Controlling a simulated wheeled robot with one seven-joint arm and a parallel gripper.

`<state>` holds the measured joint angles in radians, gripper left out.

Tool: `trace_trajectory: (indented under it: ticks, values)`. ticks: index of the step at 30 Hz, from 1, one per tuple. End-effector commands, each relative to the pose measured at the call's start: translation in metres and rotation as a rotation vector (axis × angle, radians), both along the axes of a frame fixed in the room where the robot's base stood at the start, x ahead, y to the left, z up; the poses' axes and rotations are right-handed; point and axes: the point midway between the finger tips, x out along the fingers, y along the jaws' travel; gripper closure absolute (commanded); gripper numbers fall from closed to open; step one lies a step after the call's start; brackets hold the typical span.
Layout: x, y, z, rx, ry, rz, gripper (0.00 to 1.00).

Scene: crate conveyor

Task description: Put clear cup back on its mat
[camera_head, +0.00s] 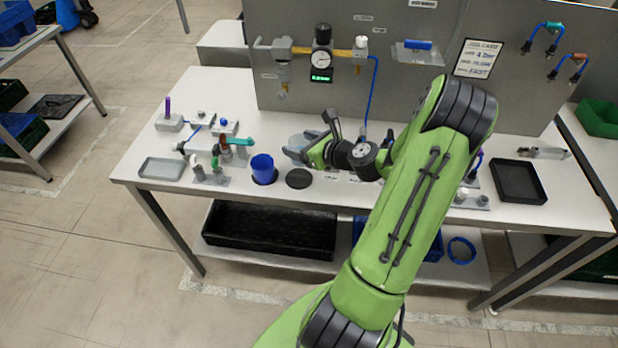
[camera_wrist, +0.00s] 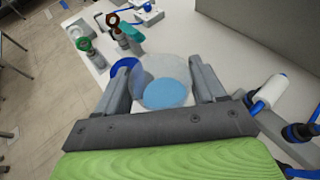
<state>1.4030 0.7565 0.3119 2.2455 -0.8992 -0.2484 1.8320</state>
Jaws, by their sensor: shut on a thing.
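The clear cup (camera_head: 297,144) is see-through and pale in the head view, partly hidden by my gripper (camera_head: 314,143). In the wrist view the clear cup (camera_wrist: 165,72) sits between both fingers of my gripper (camera_wrist: 158,70), with a light blue round patch inside it. My gripper is shut on it, above the worktable. A bare dark round mat (camera_head: 299,178) lies near the table's front edge, in front of the cup. I cannot tell the cup's exact height over the table.
A blue cup (camera_head: 262,167) stands on a dark mat left of the bare mat. Valve fittings (camera_head: 214,172) and a grey tray (camera_head: 162,168) stand further left. A back panel (camera_head: 415,60) carries a gauge and hoses. A black tray (camera_head: 518,182) lies at right.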

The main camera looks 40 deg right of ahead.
Motion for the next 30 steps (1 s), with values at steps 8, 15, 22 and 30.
trace_trajectory:
  ticks: [8, 15, 22, 30]
  values:
    - [-0.001, -0.001, -0.052, 0.003, 0.000, -0.005, 0.66]
    - [-0.001, -0.001, -0.077, 0.000, -0.001, -0.003, 0.66]
    - [-0.001, -0.001, -0.079, 0.001, 0.000, -0.004, 0.66]
    - [-0.001, -0.001, -0.079, 0.001, 0.000, -0.004, 0.05]
